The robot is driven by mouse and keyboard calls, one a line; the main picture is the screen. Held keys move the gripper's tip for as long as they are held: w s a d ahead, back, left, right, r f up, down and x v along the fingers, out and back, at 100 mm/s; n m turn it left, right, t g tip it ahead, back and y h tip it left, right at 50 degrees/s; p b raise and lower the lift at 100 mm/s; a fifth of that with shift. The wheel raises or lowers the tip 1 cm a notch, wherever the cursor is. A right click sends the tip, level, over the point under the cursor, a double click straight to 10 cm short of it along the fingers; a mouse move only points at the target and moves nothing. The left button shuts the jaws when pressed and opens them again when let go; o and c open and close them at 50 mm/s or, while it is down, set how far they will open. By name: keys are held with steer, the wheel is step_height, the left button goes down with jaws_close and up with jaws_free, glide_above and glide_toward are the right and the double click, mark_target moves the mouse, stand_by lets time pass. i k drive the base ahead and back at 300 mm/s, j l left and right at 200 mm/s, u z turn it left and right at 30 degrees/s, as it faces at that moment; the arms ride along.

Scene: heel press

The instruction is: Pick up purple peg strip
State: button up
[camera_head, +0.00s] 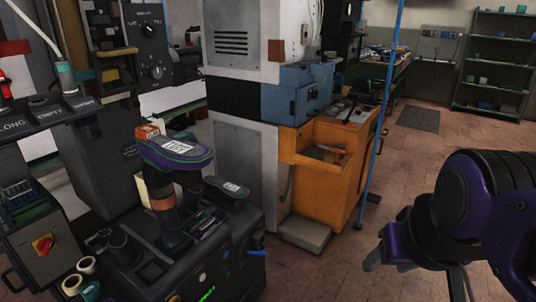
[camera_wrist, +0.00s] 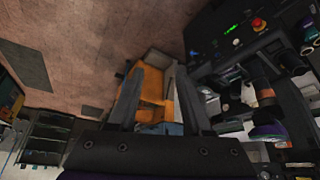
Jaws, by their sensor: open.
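I cannot make out a separate purple peg strip. A dark sole-shaped piece with a purple edge and a white label (camera_head: 176,151) sits on top of an upright post on the black machine at left. A purple-edged piece also shows at the right of the wrist view (camera_wrist: 268,130). My gripper (camera_head: 378,258) is at the lower right of the head view, far from the machine. In the wrist view my gripper (camera_wrist: 159,70) has its two fingers apart, with nothing between them.
The black machine (camera_head: 215,245) has a second labelled sole-shaped piece (camera_head: 228,188). An orange cabinet (camera_head: 330,190) with a blue vise-like block (camera_head: 305,90) stands mid-view, beside a thin blue pole (camera_head: 380,130). Shelves (camera_head: 497,60) stand at back right.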

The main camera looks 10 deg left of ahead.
mark_target(210, 223)
steer(key=i+l+u, duration=0.2)
steer(key=i, duration=0.35)
steer(key=i+l+u, duration=0.1)
steer(key=i+u, duration=0.15)
steer(key=i, duration=0.25)
